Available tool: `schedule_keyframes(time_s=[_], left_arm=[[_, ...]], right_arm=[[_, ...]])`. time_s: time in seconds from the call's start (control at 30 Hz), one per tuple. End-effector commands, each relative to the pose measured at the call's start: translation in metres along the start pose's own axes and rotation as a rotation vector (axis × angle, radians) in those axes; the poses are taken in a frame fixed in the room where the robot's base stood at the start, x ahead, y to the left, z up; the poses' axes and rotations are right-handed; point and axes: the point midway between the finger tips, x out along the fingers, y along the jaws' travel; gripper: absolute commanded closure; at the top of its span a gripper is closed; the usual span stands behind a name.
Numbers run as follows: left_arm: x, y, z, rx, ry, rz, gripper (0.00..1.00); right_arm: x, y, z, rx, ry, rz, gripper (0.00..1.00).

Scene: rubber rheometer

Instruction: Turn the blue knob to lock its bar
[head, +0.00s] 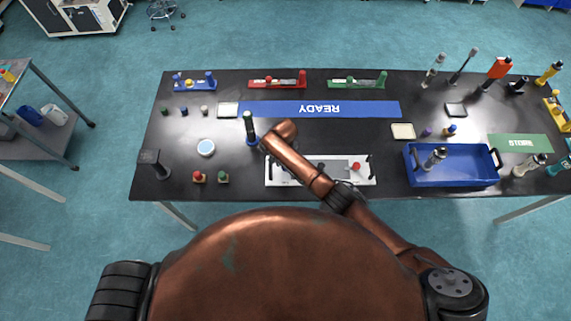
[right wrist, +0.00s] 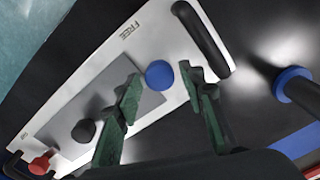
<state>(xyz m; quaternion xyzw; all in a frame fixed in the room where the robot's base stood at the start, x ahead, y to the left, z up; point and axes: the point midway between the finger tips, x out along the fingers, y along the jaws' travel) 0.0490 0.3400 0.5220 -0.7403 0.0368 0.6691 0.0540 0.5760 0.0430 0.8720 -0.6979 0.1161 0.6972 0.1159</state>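The blue knob (right wrist: 160,75) shows in the right wrist view as a round cap on a white panel (right wrist: 190,45), at the end of a grey bar (right wrist: 103,112). The panel edge near it reads FREE. My right gripper (right wrist: 160,82) is open, with one green-padded finger on each side of the knob. Gaps show between fingers and knob, and I cannot tell the height between them. In the head view the white panel (head: 322,180) lies at the table's front, and my right arm hides the blue knob and the gripper. My left gripper is not in view.
A black knob (right wrist: 83,131) and a red knob (right wrist: 40,163) sit further along the panel. A black handle (right wrist: 203,38) stands at the panel's near end. A dark upright tool with a blue base (right wrist: 293,84) stands beside it. A blue tray (head: 450,178) lies right.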

Motion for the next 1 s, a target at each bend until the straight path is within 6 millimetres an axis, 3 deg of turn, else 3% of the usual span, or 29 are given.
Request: schedule_keyframes(time_s=[0.47,1.0], left_arm=[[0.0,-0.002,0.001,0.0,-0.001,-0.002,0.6],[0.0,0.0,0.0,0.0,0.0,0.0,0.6]], right_arm=[[-0.007,-0.001,0.001,-0.002,-0.002,-0.001,0.57],[-0.105,-0.001,0.0,-0.001,0.0,-0.001,0.57]])
